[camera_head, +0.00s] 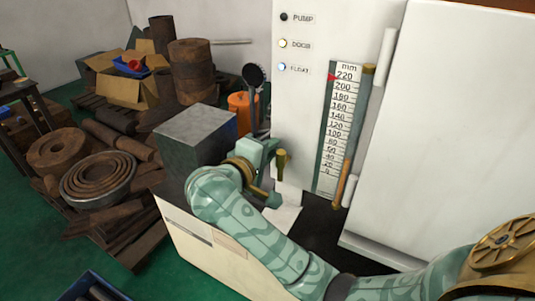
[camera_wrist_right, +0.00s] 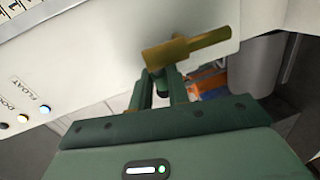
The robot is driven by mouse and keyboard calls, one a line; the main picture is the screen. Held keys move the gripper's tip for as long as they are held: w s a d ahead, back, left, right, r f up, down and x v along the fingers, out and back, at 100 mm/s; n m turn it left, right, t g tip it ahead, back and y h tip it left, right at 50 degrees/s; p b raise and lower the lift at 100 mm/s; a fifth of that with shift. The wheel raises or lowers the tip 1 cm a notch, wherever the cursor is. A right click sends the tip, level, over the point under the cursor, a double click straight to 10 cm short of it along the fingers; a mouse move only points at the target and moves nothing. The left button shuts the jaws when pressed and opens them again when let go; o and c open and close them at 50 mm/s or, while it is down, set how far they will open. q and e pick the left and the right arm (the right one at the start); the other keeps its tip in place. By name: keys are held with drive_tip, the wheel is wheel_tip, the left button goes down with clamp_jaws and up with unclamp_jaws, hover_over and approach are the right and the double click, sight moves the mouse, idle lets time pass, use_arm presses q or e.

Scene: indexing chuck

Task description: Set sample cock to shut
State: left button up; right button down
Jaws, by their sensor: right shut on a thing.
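The sample cock shows in the right wrist view as a brass bar-shaped handle (camera_wrist_right: 190,47) at the tips of my right gripper (camera_wrist_right: 162,82), against the white panel. The bar lies across the picture, its right end slightly raised. In the head view a brass part (camera_head: 281,160) shows beside my right gripper (camera_head: 267,153), low on the panel's left edge. My right gripper is shut on the cock; its fingers partly hide the grip. No shut or open marking for the cock can be read. My left gripper is not in view.
The white panel carries PUMP (camera_head: 284,17), DOOR and FLOAT lamps; the PUMP lamp is dark, the FLOAT lamp bluish. A millimetre scale (camera_head: 338,130) stands right of my gripper. A grey metal block (camera_head: 195,145) sits close left. Rusty rolls and boxes (camera_head: 125,85) clutter the left floor.

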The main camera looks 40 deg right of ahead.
use_arm(q)
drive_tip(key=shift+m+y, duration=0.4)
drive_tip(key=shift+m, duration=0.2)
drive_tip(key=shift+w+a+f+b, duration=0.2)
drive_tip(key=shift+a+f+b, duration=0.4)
drive_tip(key=shift+b, duration=0.25)
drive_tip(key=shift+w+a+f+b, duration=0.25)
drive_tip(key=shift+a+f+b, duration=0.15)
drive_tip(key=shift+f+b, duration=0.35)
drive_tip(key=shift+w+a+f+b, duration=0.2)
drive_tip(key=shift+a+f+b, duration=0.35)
drive_tip(key=shift+b, duration=0.4)
use_arm(e)
drive_tip(key=shift+s+a+f+n+t+y, duration=0.1)
drive_tip(key=shift+a+n+t+y, duration=0.05)
drive_tip(key=shift+n+t+y, duration=0.65)
drive_tip(key=shift+s+a+f+n+t+y, duration=0.15)
drive_tip(key=shift+n+t+y, duration=0.3)
drive_tip(key=shift+n+t, duration=0.55)
drive_tip(key=shift+s+a+n+t+y, duration=0.1)
drive_tip(key=shift+a+n+t+y, duration=0.1)
drive_tip(key=shift+n+t+y, duration=0.7)
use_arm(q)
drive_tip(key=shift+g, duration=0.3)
use_arm(e)
drive_tip(key=shift+r+t, duration=0.1)
drive_tip(key=shift+t, duration=0.2)
drive_tip(key=c, duration=1.3)
unclamp_jaws()
drive_tip(key=shift+c, duration=0.2)
